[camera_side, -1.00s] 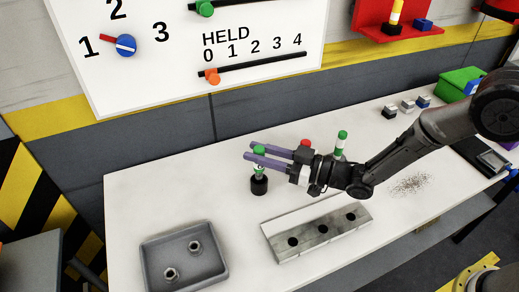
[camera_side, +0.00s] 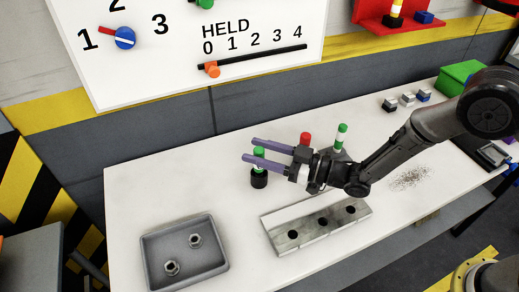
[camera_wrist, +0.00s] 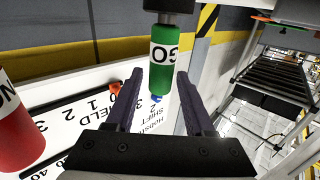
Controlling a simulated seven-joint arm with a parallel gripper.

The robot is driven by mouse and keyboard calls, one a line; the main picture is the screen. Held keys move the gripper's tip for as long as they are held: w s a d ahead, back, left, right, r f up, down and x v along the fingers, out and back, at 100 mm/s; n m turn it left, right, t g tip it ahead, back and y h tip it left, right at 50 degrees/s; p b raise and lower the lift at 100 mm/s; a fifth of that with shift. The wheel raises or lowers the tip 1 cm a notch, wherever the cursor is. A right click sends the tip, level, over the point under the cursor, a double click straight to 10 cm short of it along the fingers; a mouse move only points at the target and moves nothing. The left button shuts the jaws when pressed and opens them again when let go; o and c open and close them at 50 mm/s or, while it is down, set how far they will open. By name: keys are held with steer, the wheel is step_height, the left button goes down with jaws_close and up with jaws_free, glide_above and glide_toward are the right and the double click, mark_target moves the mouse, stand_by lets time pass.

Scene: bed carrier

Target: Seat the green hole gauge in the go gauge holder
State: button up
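The green hole gauge (camera_side: 258,153), with a white band, stands upright in a black round holder (camera_side: 259,181) on the bench. In the wrist view the green gauge (camera_wrist: 162,75), marked GO, shows between my fingers, with its dark holder (camera_wrist: 168,5) at the top edge. My gripper (camera_side: 248,149) is open, its two purple fingers on either side of the gauge's upper part. In the wrist view my gripper (camera_wrist: 160,76) shows gaps beside the gauge. The gauge's lower end is hidden inside the holder.
A red gauge (camera_side: 305,138) and a green-and-white one (camera_side: 341,135) stand behind my gripper. A metal block with holes (camera_side: 270,232) and a grey tray with two nuts (camera_side: 150,268) lie in front. The bench left of the holder is clear.

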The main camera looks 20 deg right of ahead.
steer(key=shift+o, duration=0.5)
steer(key=s+d+r, duration=0.3)
steer(key=r, duration=0.4)
steer(key=shift+s+d, duration=0.25)
